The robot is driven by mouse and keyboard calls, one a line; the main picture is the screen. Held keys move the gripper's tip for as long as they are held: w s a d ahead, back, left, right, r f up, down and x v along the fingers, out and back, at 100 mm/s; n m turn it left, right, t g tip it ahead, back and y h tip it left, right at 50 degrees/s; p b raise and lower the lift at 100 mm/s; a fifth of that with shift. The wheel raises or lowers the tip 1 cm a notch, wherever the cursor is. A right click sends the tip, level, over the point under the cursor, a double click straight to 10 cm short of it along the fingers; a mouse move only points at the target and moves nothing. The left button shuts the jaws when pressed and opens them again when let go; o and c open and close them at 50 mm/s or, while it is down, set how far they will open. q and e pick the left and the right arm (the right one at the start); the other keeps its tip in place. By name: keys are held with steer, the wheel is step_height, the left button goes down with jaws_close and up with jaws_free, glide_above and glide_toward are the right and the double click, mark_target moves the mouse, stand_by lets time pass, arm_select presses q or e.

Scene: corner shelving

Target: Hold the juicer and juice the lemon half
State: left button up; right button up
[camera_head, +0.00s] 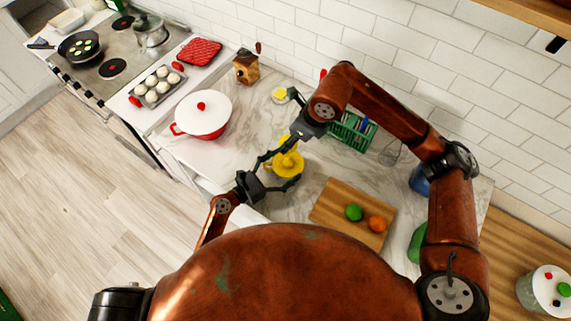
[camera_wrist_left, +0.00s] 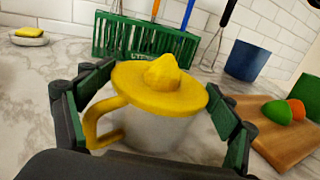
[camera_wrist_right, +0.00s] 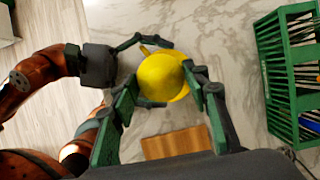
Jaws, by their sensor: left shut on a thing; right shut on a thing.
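The juicer (camera_head: 287,165) has a yellow top with a ribbed cone and a clear cup below; it stands upright on the marble counter. In the left wrist view the juicer (camera_wrist_left: 140,92) shows its cone bare and its yellow handle at left. My left gripper (camera_head: 281,172) is shut around the juicer's cup. My right gripper (camera_head: 288,144) is above the juicer, shut on the yellow lemon half (camera_wrist_right: 160,76). In the right wrist view the lemon half covers part of the juicer's yellow rim. The lemon half is apart from the cone, out of the left wrist view.
A cutting board (camera_head: 330,207) with a green and an orange fruit lies in front. A green rack (camera_head: 352,132), a sponge on a dish (camera_head: 280,95) and a blue cup (camera_wrist_left: 246,60) stand farther back. A white-lidded red pot (camera_head: 203,113) is at left.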

mark_target(290, 161)
steer(key=shift+f, duration=4.75)
steer(key=o, duration=0.5)
steer(key=c, duration=0.5)
